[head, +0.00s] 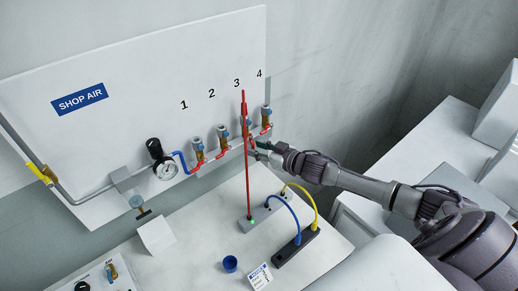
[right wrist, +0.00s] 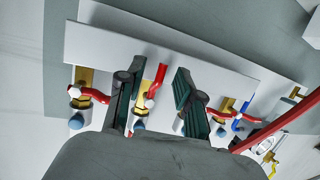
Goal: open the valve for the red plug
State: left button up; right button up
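A row of brass valves with blue caps and red levers is on the white panel (head: 120,70), numbered 1 to 4. Valves 1 (head: 197,147), 2 (head: 223,135) and 4 (head: 266,115) have levers turned sideways. A red hose (head: 248,180) rises from a green-ringed port on a grey block (head: 268,215) and passes in front of valve 3 (head: 245,127); its upper connection is unclear. My right gripper (head: 262,150) is at valve 3. In the right wrist view, its open fingers (right wrist: 155,88) straddle a red lever (right wrist: 158,78), apart from it. My left gripper is out of view.
A pressure gauge (head: 165,170) is left of the valves. A blue cup (head: 230,263) stands on the bench. The red hose (right wrist: 285,120) runs close to my right gripper.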

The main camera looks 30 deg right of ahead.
jog(key=shift+s, duration=0.1)
jog(key=v, duration=1.2)
dwell(0.4)
